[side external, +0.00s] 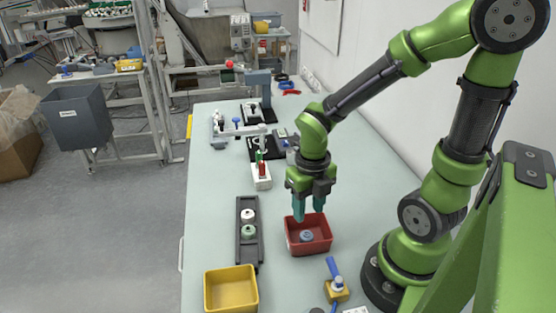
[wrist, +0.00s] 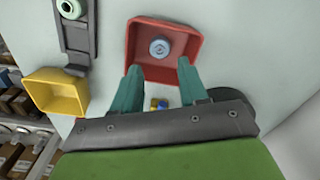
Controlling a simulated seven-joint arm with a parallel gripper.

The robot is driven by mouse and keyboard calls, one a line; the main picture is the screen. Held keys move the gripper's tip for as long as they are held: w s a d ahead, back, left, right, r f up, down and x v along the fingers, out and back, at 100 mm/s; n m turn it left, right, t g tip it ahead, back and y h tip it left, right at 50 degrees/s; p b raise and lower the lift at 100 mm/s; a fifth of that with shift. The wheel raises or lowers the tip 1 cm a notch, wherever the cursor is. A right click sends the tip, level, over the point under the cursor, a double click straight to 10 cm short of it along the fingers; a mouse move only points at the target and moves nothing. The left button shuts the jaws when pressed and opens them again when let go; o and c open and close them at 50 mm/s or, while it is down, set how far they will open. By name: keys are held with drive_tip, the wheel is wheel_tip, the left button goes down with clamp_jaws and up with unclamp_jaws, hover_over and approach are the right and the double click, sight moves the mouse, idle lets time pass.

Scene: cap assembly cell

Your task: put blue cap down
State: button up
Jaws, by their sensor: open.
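The blue cap (side external: 307,237) lies in the red bin (side external: 326,245). In the wrist view the blue cap (wrist: 159,48) rests on the floor of the red bin (wrist: 136,44), close to its middle. My gripper (side external: 309,217) is above the bin's far side, with its teal fingers pointing down. In the wrist view my gripper (wrist: 157,75) has its fingers apart with nothing between them. It is open and clear of the cap.
A dark rail (side external: 240,222) holding a white cap (side external: 248,215) and a green cap (side external: 248,231) lies left of the bin. A yellow bin (side external: 231,291) stands at the front. A blue-handled yellow fixture (side external: 337,288) is at the front right.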

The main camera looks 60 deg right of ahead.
drive_tip(key=shift+w+r+m, duration=0.1)
drive_tip(key=shift+r+m, duration=0.3)
drive_tip(key=shift+m, duration=0.1)
wheel_tip(320, 180, up, 15)
drive_tip(key=a+m+t+y, duration=0.2)
drive_tip(key=m+t, duration=0.5)
drive_tip(key=m, duration=2.7)
drive_tip(key=shift+w+a, duration=0.25)
drive_tip(key=shift+w, duration=0.1)
